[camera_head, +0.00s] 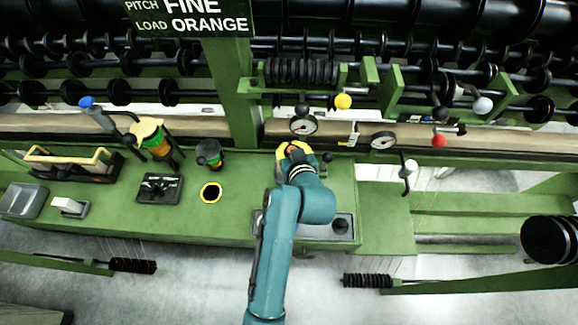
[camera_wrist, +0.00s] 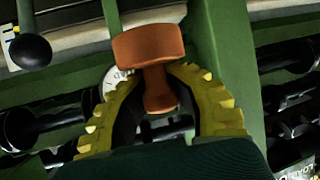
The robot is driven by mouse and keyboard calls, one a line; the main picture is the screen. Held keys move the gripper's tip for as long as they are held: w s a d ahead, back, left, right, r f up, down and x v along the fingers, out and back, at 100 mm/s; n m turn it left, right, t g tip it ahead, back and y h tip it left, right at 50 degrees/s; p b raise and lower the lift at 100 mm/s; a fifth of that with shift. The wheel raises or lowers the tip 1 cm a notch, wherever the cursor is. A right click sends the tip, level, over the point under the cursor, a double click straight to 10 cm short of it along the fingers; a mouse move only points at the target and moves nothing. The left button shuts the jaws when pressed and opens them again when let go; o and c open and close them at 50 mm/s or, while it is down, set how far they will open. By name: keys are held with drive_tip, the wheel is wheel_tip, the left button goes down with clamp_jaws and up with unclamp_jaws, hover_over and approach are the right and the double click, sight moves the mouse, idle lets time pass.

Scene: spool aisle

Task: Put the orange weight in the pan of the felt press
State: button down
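The orange weight (camera_wrist: 150,45) is a brown-orange piece with a wide head and a narrow stem. In the wrist view it sits between the yellow fingers of my gripper (camera_wrist: 158,78), which close in around its stem. In the head view my gripper (camera_head: 295,150) is over the back edge of the green bench, with a bit of orange between its fingers. I cannot tell for sure which part is the felt press or its pan.
A sign (camera_head: 190,17) reads "PITCH FINE, LOAD ORANGE". Gauges (camera_head: 303,124) and knobbed levers (camera_head: 343,101) stand behind. A white-topped lever (camera_head: 409,168) is at right.

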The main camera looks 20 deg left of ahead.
drive_tip(key=f+b, duration=0.1)
drive_tip(key=f, duration=0.2)
drive_tip(key=a+f+b, duration=0.1)
drive_tip(key=f, duration=0.4)
drive_tip(key=shift+w+a+f+b, duration=0.25)
drive_tip(key=shift+w+f+b, duration=0.15)
drive_tip(key=c, duration=1.2)
unclamp_jaws()
drive_tip(key=shift+f, duration=0.15)
drive_tip(key=shift+c, duration=0.2)
